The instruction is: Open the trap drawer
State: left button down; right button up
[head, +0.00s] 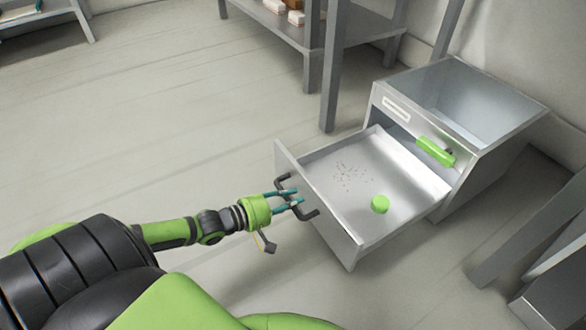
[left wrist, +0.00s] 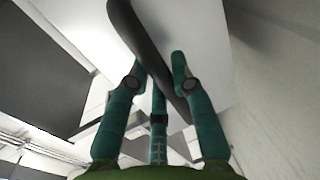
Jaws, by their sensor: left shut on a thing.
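The trap drawer (head: 335,168) is pulled well out of its grey metal cabinet (head: 488,112) in the head view. Its bare metal floor holds a small green round thing (head: 379,204) and a scatter of tiny dark crumbs (head: 352,176). A dark bar handle (head: 311,213) is on the drawer's front panel. My left gripper (head: 294,200) is shut on this handle, with its teal fingers around the bar. In the left wrist view the dark handle (left wrist: 128,22) runs at a slant between the teal fingers (left wrist: 158,80). My right gripper is not in view.
A bright green handle-like piece (head: 436,151) is on the cabinet front above the drawer opening. The cabinet has an open bin on top. A grey shelf table (head: 290,35) stands behind, its leg near the drawer. Grey legs stand at the right. The floor (head: 130,130) at the left is clear.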

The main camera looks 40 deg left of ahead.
pick_arm(q)
jog(key=c, duration=1.1)
grip_release()
jog(key=shift+o, duration=0.2)
jog(key=v, duration=1.2)
